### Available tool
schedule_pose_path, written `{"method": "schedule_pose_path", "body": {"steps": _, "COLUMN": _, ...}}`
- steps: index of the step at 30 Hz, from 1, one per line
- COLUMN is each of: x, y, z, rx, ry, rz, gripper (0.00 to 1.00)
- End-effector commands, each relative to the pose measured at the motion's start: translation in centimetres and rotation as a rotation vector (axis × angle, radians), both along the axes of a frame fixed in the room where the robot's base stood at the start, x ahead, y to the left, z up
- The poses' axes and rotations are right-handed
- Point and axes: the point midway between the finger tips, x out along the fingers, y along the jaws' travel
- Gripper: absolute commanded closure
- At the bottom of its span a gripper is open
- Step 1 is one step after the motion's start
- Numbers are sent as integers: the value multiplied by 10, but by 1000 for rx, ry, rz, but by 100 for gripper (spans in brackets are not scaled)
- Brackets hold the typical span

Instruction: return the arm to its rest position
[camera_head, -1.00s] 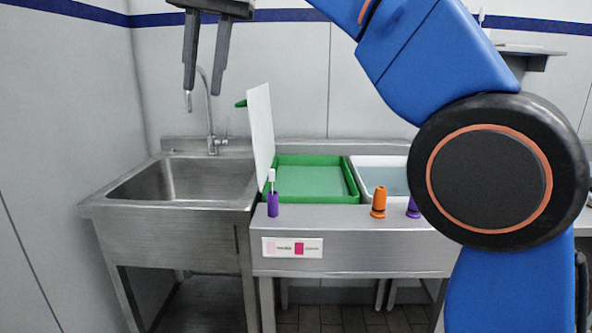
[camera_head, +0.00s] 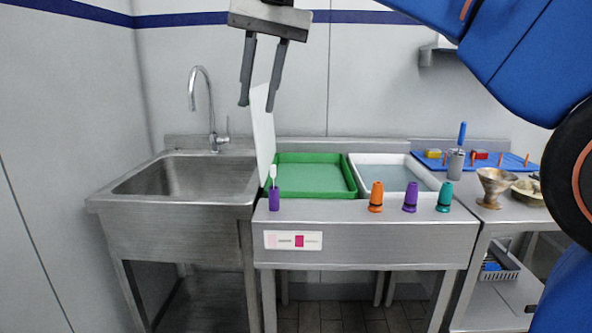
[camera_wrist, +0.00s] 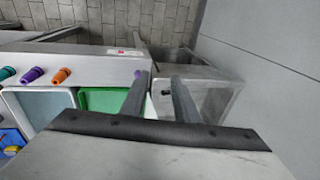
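My gripper (camera_head: 257,102) hangs in the air at the top middle of the head view, above the green tray and near the upright white panel. Its two fingers point down, stand apart and hold nothing. In the wrist view my gripper (camera_wrist: 160,80) also shows with a clear gap between its fingers, above the counter and sink. My blue arm reaches in from the upper right of the head view.
A steel sink (camera_head: 175,178) is at left. A white panel (camera_head: 263,140) stands beside the green tray (camera_head: 318,158). A white basin (camera_head: 362,160) is right of it. Orange (camera_head: 376,197), purple (camera_head: 410,196) and teal (camera_head: 445,197) cones line the counter front; a purple holder (camera_head: 273,199) stands at left.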

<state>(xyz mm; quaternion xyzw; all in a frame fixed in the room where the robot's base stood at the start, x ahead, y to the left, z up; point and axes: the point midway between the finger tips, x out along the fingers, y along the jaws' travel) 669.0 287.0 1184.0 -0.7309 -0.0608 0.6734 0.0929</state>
Motion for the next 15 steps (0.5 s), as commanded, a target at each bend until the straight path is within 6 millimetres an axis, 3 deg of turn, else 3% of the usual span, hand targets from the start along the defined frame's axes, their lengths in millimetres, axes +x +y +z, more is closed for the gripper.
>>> {"method": "schedule_pose_path", "body": {"steps": 7, "x": 1, "y": -84, "z": -46, "rx": -7, "ry": -65, "rz": -19, "gripper": 72}}
{"method": "schedule_pose_path", "body": {"steps": 15, "x": -19, "y": -171, "z": -115, "rx": -33, "ry": -143, "rz": -26, "gripper": 72}}
